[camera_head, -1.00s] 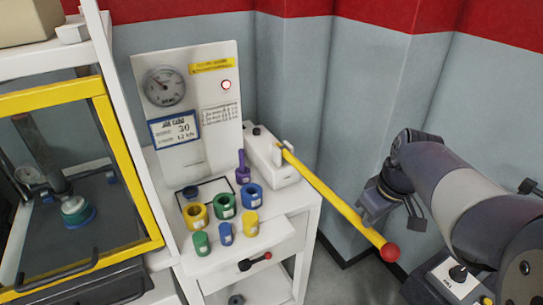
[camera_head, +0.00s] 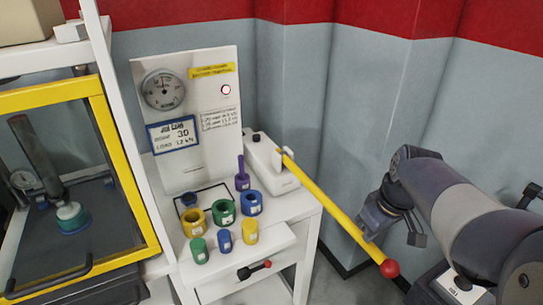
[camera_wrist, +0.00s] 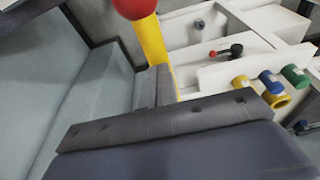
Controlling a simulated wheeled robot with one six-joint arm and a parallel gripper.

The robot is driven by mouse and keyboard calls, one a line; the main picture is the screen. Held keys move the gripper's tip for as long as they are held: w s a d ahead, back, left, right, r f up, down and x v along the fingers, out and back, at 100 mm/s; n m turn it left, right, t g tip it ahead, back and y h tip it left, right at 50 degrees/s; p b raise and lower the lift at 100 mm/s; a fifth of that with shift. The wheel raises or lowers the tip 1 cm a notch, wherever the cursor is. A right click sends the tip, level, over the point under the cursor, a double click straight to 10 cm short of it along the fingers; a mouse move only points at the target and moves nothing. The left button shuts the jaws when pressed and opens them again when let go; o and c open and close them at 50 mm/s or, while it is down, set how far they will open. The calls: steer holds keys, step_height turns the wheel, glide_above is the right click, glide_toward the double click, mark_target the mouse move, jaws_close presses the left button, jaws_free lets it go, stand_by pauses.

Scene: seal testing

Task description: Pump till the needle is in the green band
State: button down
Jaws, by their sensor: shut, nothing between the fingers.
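The hand pump (camera_head: 268,166) is a white block on the right of the bench, with a long yellow lever (camera_head: 325,203) ending in a red ball (camera_head: 390,268). The lever slopes down toward the front right. My gripper (camera_head: 364,228) is shut and empty, right at the lever's outer part; whether it touches is unclear. In the wrist view my gripper (camera_wrist: 154,86) lies beside the yellow lever (camera_wrist: 153,45) below the red ball (camera_wrist: 134,6). The round gauge (camera_head: 163,90) is on the white panel; its needle points roughly upward. A green band is too small to make out.
Several coloured rings and plugs (camera_head: 223,211) stand on the bench in front of the panel (camera_head: 198,155). A yellow-framed guard (camera_head: 125,175) encloses a press on the left. Corrugated wall stands behind the lever.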

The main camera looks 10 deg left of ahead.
steer(key=shift+f+b, duration=0.3)
steer(key=shift+f, duration=0.2)
steer(key=s+d+r+p, duration=0.2)
steer(key=s+r+p, duration=0.1)
steer(key=r+p, duration=0.9)
step_height(320, 180, up, 4)
steer(key=shift+r, duration=0.1)
stand_by(1.1)
